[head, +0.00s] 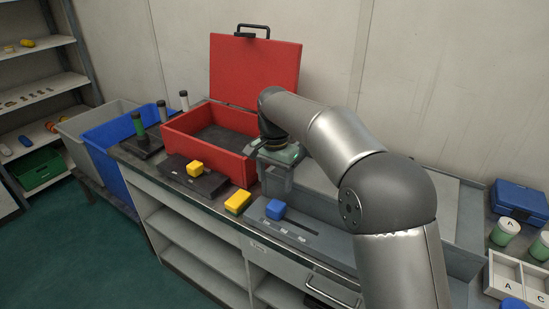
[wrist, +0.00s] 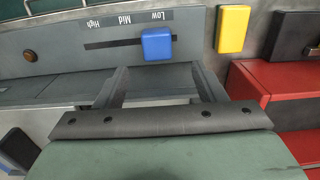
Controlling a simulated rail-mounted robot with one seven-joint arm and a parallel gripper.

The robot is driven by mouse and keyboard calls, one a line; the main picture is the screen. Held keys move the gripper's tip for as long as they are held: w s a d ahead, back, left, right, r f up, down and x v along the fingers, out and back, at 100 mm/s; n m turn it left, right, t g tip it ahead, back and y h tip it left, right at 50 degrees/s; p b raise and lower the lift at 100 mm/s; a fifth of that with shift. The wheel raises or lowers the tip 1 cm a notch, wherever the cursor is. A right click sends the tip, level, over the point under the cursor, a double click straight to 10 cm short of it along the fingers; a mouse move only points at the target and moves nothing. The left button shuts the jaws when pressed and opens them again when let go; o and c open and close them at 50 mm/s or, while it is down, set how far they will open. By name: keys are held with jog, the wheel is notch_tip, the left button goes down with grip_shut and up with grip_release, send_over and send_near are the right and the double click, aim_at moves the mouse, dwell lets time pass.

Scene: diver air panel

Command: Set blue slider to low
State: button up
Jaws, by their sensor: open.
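The blue slider (head: 276,209) is a block-shaped knob on a grey panel (head: 325,241) with a dark straight slot. In the wrist view the blue slider (wrist: 157,45) sits near the right end of the slot (wrist: 110,43), beside the label Low (wrist: 151,16). The labels Mid (wrist: 125,20) and High (wrist: 93,23) lie to its left, all upside down. My gripper (head: 277,182) is open and empty, behind the slider in the head view. In the wrist view its grey fingers (wrist: 158,75) are spread, apart from the knob.
A yellow block (head: 237,202) lies left of the panel. Another yellow block (head: 195,168) is on a black panel (head: 178,174). An open red toolbox (head: 240,167) stands behind, close to my gripper. A blue bin (head: 103,133) is at left, a blue case (head: 520,200) at right.

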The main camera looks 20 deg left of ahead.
notch_tip(320, 180, up, 7)
dwell(0.3)
jog(key=shift+r, duration=0.1)
jog(key=s+d, duration=0.2)
jog(key=d, duration=0.9)
jog(key=s+d, duration=0.2)
jog(key=d, duration=0.9)
jog(key=s+d+f+n, duration=0.1)
jog(key=s+d+f, duration=0.4)
jog(key=s+d, duration=0.4)
jog(key=s+d+f, duration=0.6)
jog(key=s+d, duration=0.3)
jog(key=s, duration=0.3)
jog(key=shift+d+n+t, duration=0.15)
jog(key=shift+n+t, duration=0.15)
jog(key=shift+n, duration=0.1)
